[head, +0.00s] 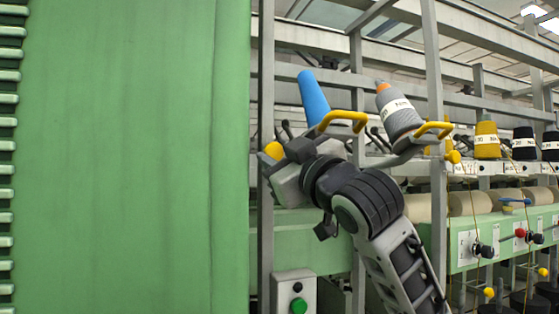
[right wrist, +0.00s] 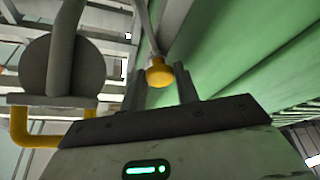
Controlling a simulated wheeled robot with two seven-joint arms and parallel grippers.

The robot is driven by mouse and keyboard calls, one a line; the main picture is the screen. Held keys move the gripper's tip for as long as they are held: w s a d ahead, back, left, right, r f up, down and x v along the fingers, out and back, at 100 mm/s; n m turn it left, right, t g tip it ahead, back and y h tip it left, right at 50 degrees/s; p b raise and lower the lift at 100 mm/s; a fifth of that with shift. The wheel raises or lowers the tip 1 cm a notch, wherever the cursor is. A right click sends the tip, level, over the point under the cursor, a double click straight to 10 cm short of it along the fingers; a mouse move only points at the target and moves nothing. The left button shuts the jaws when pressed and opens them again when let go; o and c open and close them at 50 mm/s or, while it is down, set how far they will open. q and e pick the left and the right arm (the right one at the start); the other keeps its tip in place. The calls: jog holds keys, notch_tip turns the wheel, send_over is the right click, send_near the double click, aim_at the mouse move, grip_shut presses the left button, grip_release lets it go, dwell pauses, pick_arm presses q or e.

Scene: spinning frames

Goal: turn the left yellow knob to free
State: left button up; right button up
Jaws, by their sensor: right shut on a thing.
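The left yellow knob (head: 272,150) shows at the left end of the frame, beside the edge of the green panel. My right gripper (head: 279,158) reaches up to it from the lower right and partly covers it. In the right wrist view the yellow knob (right wrist: 160,74), on the end of a grey rod, sits between the two dark fingers of my right gripper (right wrist: 161,84), which is shut on it. Which way the knob is turned cannot be told. My left gripper is not in view.
A large green panel (head: 130,150) fills the left side. Close above my right arm are yellow handles (head: 342,119), a blue cone (head: 313,98) and a grey yarn cone (head: 396,108). A second yellow knob (head: 453,156) is farther right. A box with a green button (head: 299,305) stands below.

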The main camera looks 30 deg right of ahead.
jog(key=m+h, duration=0.1)
jog(key=m, duration=0.1)
jog(key=shift+a+f+m, duration=0.1)
jog(key=shift+a+m, duration=0.05)
jog(key=shift+m, duration=0.15)
jog(key=m+h, duration=0.2)
jog(key=m, duration=0.2)
jog(key=shift+b, duration=0.3)
jog(key=shift+m+h, duration=0.6)
jog(key=shift+m, duration=0.7)
jog(key=o, duration=0.8)
jog(key=shift+o, duration=0.8)
